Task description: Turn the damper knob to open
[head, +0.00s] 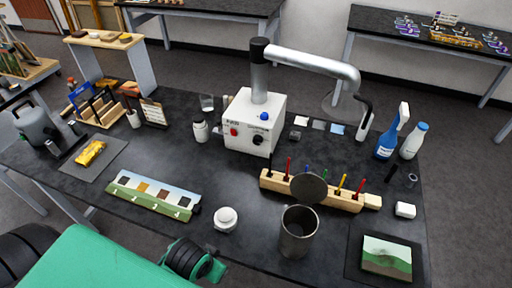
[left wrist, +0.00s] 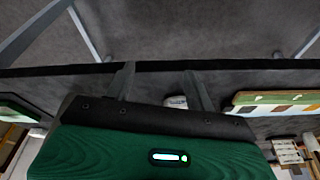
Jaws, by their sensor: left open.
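The white extractor box (head: 270,106) stands at the middle back of the black table, with a grey pipe (head: 310,62) rising from its top and bending right. Its front carries a red knob or button (head: 234,131) on the left and a black round knob (head: 257,140) on the right. A blue knob (head: 264,116) is higher up. The labels are too small to read, so I cannot tell which is the damper knob. My left gripper (left wrist: 158,68) is open and empty in the left wrist view, apart from the box. My right gripper is not in view.
In front of the box are a wooden rack (head: 320,192) with coloured sticks, a metal canister (head: 299,232) and a white jar (head: 225,218). A white bottle (head: 200,128) stands left of it. A sample board (head: 153,194) lies front left.

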